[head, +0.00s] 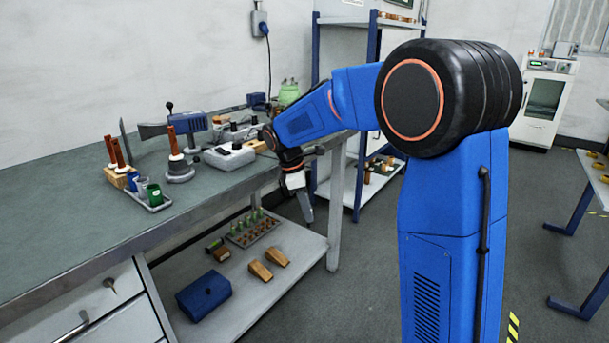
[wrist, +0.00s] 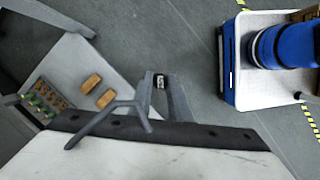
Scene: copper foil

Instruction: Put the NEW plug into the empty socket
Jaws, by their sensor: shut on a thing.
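My gripper (head: 307,218) hangs pointing down beside the right end of the workbench, over the floor side of the lower shelf. In the wrist view my gripper (wrist: 160,78) is shut on a small pale-and-dark piece (wrist: 160,83). It is too small to tell whether this is the NEW plug, and I see no label. In the head view the piece is not distinct. A rack (head: 236,240) on the lower shelf holds several green and orange-brown upright pieces; it also shows in the wrist view (wrist: 28,95). I cannot make out an empty socket.
The workbench (head: 60,235) carries a grey device (head: 230,156), a small tray of cups (head: 150,205) and upright tools. On the lower shelf (head: 290,285) lie two wooden wedges (head: 260,271) and a blue box (head: 203,296). Open floor lies right of the bench.

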